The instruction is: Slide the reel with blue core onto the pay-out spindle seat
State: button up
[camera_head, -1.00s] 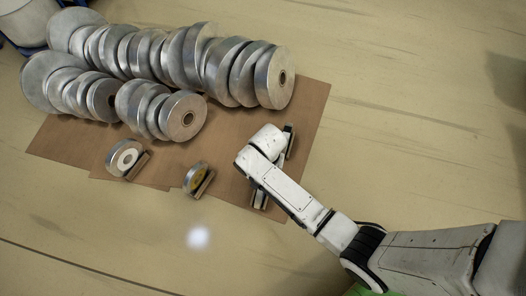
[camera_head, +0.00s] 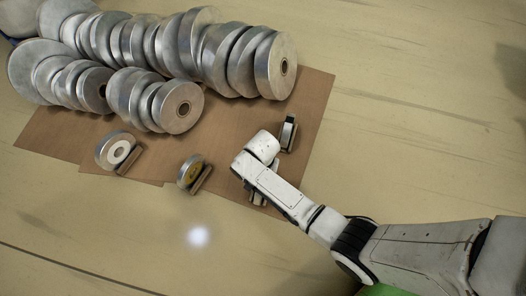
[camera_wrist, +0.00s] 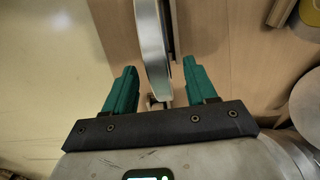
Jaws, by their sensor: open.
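In the wrist view my gripper (camera_wrist: 156,85) is open, its green fingers on either side of a narrow grey reel (camera_wrist: 152,45) seen edge-on. The reel's near end lies between the fingers, with gaps on both sides. Its core is not visible, so I cannot tell its colour. In the head view my arm hides the gripper and most of what is under it; a wooden chock (camera_head: 257,198) shows just below the arm. A thin silver-rimmed piece (camera_head: 287,132) stands just beyond the arm's end. No blue core shows, and I cannot make out the spindle seat.
Rows of large grey reels (camera_head: 275,65) fill the back left. The floor at right and front is clear.

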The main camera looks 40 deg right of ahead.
notch_tip(320, 180, down, 4)
jog(key=shift+s+f+b, duration=0.1)
jog(key=shift+b, duration=1.05)
jog(key=shift+c, duration=0.4)
grip_shut()
jog(key=shift+r, duration=0.25)
